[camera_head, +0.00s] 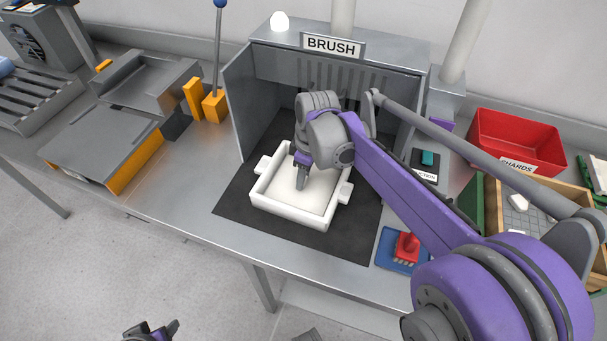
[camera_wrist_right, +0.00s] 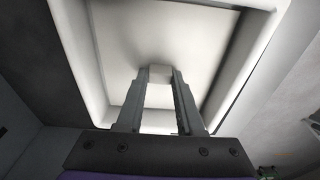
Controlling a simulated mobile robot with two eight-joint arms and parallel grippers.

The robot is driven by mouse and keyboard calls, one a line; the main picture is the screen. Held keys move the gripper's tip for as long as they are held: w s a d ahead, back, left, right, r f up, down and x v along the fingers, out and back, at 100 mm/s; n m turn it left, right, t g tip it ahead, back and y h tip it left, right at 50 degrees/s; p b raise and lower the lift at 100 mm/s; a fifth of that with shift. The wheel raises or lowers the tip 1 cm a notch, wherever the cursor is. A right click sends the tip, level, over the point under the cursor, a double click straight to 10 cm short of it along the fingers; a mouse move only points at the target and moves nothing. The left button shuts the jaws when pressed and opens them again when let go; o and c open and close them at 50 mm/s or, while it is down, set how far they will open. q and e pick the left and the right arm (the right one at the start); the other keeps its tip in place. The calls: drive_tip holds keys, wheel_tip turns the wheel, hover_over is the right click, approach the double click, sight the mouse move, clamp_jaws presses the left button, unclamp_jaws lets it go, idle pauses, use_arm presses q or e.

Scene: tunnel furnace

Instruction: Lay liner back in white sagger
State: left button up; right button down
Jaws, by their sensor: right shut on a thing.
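The white sagger (camera_head: 287,219) is a square tray with side lugs on the black mat under the brush hood. It also shows in the wrist view (camera_wrist_right: 76,55). The pale flat liner (camera_head: 318,202) lies within the sagger's walls, also in the wrist view (camera_wrist_right: 125,45); whether it rests fully on the floor I cannot tell. My right gripper (camera_head: 302,186) points down inside the sagger, its fingers shut on the liner's small white raised tab (camera_wrist_right: 160,74). My left gripper (camera_head: 150,331) is barely in view at the bottom edge, far from the sagger; its opening is unclear.
The hood (camera_head: 237,115) walls the mat's back and sides. A blue pad with a red brush (camera_head: 407,246) lies right of the mat. A red shards bin (camera_head: 515,142) and a wooden crate (camera_head: 492,205) stand farther right. An orange lever base (camera_head: 214,106) stands left.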

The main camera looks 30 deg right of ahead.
drive_tip(key=shift+f, duration=0.2)
drive_tip(key=shift+c, duration=2.3)
unclamp_jaws()
drive_tip(key=shift+r, duration=0.1)
wheel_tip(320, 180, up, 11)
drive_tip(key=s+p, duration=0.1)
drive_tip(key=shift+d, duration=0.4)
drive_tip(key=shift+f, duration=0.2)
